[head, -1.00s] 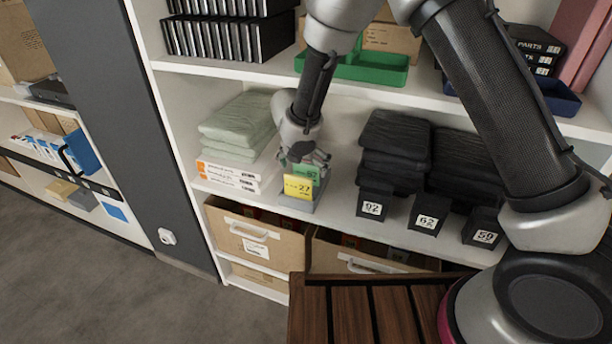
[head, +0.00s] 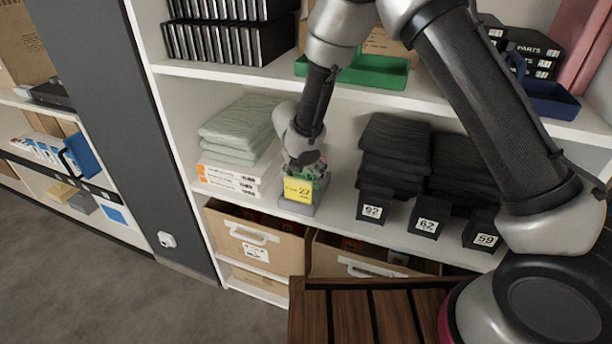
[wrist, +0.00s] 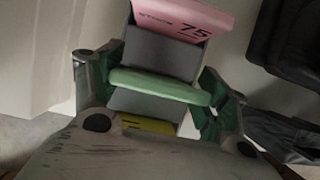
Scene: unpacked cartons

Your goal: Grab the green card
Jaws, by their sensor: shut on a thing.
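The green card (wrist: 160,86) is in the wrist view, edge-on between the two fingers of my gripper (wrist: 158,92). My gripper is shut on it at the card holder. In the head view my gripper (head: 306,163) hides most of the green card (head: 318,178), which stands behind a yellow card (head: 298,191) marked 27. The yellow card also shows in the wrist view (wrist: 147,124). A pink card (wrist: 185,20) marked 75 stands in a grey slot of the holder (wrist: 160,52). The grey holder (head: 297,209) sits on the middle shelf. Whether the green card is still seated in its slot is unclear.
Folded green cloths (head: 238,130) on white boxes (head: 228,180) stand left of the holder. Dark folded cloths (head: 393,150) with black number blocks (head: 372,207) stand right. The upper shelf (head: 230,70) is above my gripper. A slatted wooden top (head: 350,312) is in front.

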